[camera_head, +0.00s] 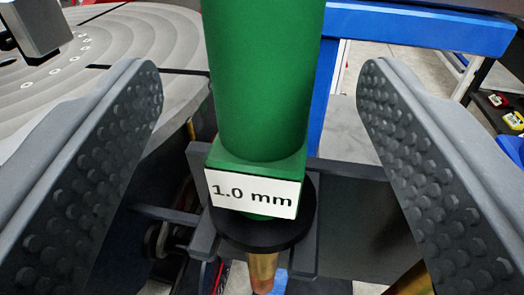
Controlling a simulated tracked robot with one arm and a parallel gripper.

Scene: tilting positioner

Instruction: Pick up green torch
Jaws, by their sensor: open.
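The green torch (262,85) stands upright in the middle of the head camera view. A white label reading "1.0 mm" (252,193) is on its square lower block. Below the block are a black round collar (270,235) and a brass-coloured tip. A dark grey bracket (335,190) surrounds the torch at the collar. My gripper (260,85) is open, with one dimpled finger on each side of the torch. Clear gaps show between the torch and both fingers. The top of the torch is out of the picture.
A large grey round table (110,45) with ring grooves is at the upper left, with a grey block on it. A blue frame (420,27) runs behind the torch to the right. Small red and yellow items (505,110) lie at the right edge. Another brass-coloured piece (412,280) shows at the bottom.

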